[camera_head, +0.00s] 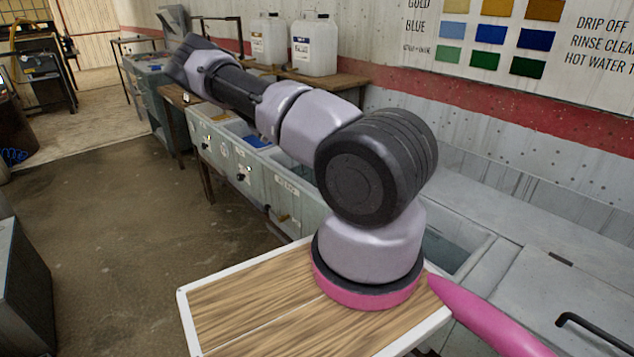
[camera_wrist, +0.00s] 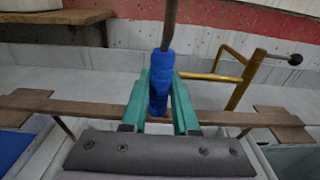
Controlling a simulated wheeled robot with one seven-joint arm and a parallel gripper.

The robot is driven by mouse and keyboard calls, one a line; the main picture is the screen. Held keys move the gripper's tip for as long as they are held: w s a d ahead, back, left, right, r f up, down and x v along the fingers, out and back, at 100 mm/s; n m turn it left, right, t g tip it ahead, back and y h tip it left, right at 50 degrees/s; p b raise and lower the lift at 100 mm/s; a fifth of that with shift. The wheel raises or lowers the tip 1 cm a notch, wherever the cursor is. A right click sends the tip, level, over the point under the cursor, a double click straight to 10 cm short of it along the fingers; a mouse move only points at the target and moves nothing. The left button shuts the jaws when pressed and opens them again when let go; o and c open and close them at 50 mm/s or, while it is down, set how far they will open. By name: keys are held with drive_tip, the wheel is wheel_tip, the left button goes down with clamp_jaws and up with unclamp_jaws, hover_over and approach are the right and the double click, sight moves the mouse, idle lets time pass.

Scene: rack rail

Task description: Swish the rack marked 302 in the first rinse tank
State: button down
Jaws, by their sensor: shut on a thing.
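My gripper (camera_wrist: 160,100) has teal fingers that are shut on the blue grip (camera_wrist: 159,84) of a hanging rack. A brown rod rises from the grip, and a brown flat crossbar (camera_wrist: 85,106) spans left and right behind the fingers, with a wider plate at each end. I see no number on the rack. The rack's lower part is hidden below the gripper body. In the head view my arm reaches to the far left over the row of grey tanks (camera_head: 228,160); the gripper and rack are not clear there. I cannot tell which tank is the first rinse.
A yellow rail (camera_wrist: 228,78) with a black-knobbed lever (camera_wrist: 294,59) stands right of the rack. Blue shows at lower left (camera_wrist: 12,148). White jugs (camera_head: 313,45) stand on a wooden shelf (camera_head: 325,78) behind the tanks. The floor (camera_head: 110,230) in front is clear.

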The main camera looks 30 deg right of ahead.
drive_tip(key=shift+s+a, duration=0.1)
drive_tip(key=shift+a, duration=0.45)
drive_tip(key=shift+w+d, duration=0.15)
drive_tip(key=shift+d, duration=0.65)
drive_tip(key=shift+w+d, duration=0.15)
drive_tip(key=shift+d, duration=0.6)
drive_tip(key=shift+r, duration=0.15)
idle(1.7)
